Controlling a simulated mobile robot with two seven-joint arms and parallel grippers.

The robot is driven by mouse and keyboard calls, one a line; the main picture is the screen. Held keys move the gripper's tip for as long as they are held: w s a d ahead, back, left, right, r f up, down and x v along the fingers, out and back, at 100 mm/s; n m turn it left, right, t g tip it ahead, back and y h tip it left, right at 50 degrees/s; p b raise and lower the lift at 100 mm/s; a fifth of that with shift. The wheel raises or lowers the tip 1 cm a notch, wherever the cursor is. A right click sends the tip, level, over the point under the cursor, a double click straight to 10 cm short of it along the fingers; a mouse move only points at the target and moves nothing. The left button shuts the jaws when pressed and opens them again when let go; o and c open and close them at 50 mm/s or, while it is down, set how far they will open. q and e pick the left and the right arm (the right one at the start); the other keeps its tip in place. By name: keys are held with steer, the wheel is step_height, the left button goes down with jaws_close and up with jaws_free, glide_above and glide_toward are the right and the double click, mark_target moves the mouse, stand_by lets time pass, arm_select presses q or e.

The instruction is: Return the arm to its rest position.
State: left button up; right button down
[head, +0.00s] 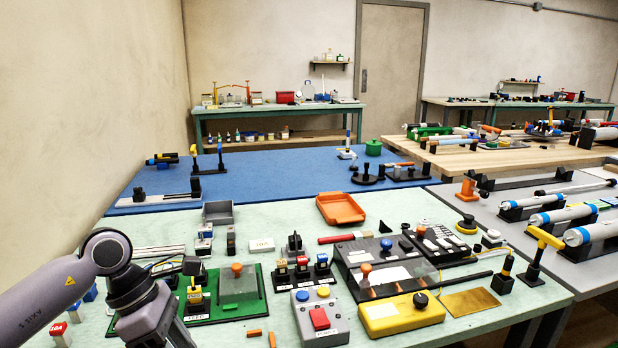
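My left arm comes in from the lower left, over the near left corner of the pale green bench (270,274). Its grey and black wrist links bend down and leave the picture at the bottom edge. The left gripper's fingers do not show. My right arm and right gripper are not in view. Whether either gripper holds anything cannot be seen.
Beside my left arm lies a green board (253,306) with an orange knob. A grey button box (320,318), a yellow box (401,314) and a black panel unit (372,252) stand to its right. An orange tray (341,208) lies farther back. The blue bench (270,180) behind is mostly clear.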

arm_select(q)
steer(key=s+d+r+n+t+h+p, duration=0.1)
steer(key=s+d+r+n+t+h, duration=0.15)
steer(key=d+n+h, duration=0.5)
steer(key=s+d+r+n+t+h+p, duration=0.2)
steer(key=d+r+n+t+h, duration=0.15)
steer(key=d+n+h, duration=0.4)
steer(key=a+f+n+t+y+p, duration=0.1)
steer(key=a+f+n+t+y, duration=0.45)
steer(key=n, duration=0.65)
steer(key=a+f+n+t+y+p, duration=0.1)
steer(key=a+f+n+t+y, duration=0.5)
steer(key=n, duration=0.7)
steer(key=s+a+f+n+g+y, duration=0.4)
steer(key=s+f+n+g+y, duration=0.2)
steer(key=s+f+n, duration=0.3)
step_height(320, 180, down, 4)
steer(key=s+p, duration=0.1)
steer(key=s, duration=0.1)
steer(key=shift+s+r, duration=0.2)
steer(key=shift+s, duration=0.15)
